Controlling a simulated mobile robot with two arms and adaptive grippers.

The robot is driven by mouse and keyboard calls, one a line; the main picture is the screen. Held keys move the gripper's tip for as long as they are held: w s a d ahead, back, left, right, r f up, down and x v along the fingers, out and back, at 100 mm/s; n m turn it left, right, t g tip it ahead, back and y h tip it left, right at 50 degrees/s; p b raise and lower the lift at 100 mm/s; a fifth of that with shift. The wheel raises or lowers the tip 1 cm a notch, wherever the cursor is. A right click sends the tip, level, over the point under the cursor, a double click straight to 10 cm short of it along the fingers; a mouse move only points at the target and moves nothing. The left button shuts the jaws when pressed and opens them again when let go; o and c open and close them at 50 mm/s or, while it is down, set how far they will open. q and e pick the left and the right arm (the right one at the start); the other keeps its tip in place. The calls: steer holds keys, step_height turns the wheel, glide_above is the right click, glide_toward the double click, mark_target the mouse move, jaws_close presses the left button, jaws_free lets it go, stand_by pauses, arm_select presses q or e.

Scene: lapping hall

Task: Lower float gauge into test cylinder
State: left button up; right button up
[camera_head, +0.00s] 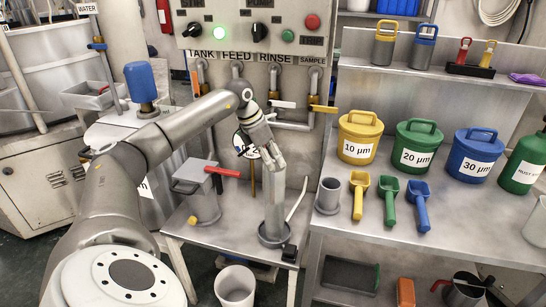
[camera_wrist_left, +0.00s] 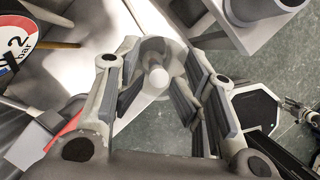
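My left gripper (camera_head: 272,157) points down at the top of a tall grey cylinder, which seems to be the test cylinder (camera_head: 273,208), upright on its round foot. In the left wrist view my left gripper (camera_wrist_left: 161,72) has its two fingers spread apart. A clear round rim, likely the cylinder's mouth (camera_wrist_left: 163,47), shows between them. A pale rod with a rounded end, perhaps the float gauge (camera_wrist_left: 156,79), lies between the fingers; I see no clear contact with either pad. In the head view the gauge cannot be told from the gripper and cylinder.
A grey can with a red handle (camera_head: 197,190) stands left of the cylinder. A small grey cup (camera_head: 328,196) and yellow, green and blue scoops (camera_head: 389,200) are to its right. A white bucket (camera_head: 235,287) is below the front edge. Pipes and valves (camera_head: 290,104) are behind.

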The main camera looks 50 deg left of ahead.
arm_select(q)
step_height(320, 180, up, 29)
steer(key=p, duration=1.7)
